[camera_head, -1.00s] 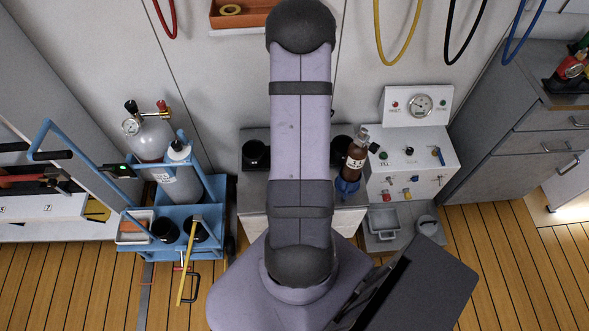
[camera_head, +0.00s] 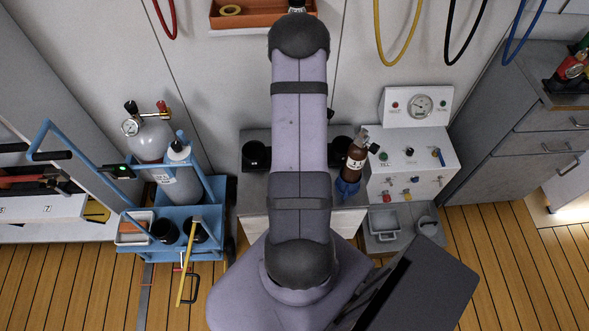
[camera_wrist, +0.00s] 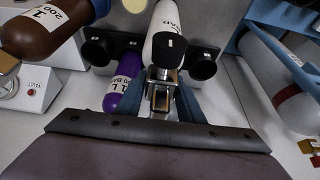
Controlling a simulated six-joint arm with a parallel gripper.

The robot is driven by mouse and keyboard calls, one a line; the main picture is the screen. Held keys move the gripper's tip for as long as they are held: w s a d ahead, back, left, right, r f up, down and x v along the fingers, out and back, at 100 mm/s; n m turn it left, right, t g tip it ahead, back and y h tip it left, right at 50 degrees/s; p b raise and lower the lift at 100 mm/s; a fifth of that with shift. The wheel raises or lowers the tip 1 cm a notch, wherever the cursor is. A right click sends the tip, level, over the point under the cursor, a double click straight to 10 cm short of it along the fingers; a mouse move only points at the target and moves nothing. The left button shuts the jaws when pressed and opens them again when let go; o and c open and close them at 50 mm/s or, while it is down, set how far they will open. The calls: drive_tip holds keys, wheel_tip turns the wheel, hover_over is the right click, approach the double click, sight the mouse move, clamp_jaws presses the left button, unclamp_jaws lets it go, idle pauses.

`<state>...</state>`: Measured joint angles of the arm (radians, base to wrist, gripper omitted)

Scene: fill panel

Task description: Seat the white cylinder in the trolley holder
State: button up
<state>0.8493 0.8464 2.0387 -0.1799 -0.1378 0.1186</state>
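The white cylinder (camera_wrist: 165,30), with dark lettering, shows in the wrist view straight ahead of my gripper (camera_wrist: 165,76). Its metal neck and valve (camera_wrist: 160,97) sit between my two blue fingers, which appear shut on it. The cylinder's far end is cut off by the top edge. In the head view my arm hides the cylinder and the gripper. The blue trolley (camera_head: 212,190) stands at left in the head view, with black cup holders (camera_head: 165,230) at its front. Its blue frame also shows in the wrist view (camera_wrist: 238,38).
A grey cylinder (camera_head: 182,186) and a larger one (camera_head: 150,138) stand on the trolley; a yellow bar (camera_head: 186,265) leans at its front. A brown cylinder (camera_head: 355,158) stands near the control panel (camera_head: 410,160).

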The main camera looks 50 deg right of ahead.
clamp_jaws()
drive_tip(key=shift+s+a+f, duration=0.15)
idle(0.9)
drive_tip(key=shift+r, duration=0.2)
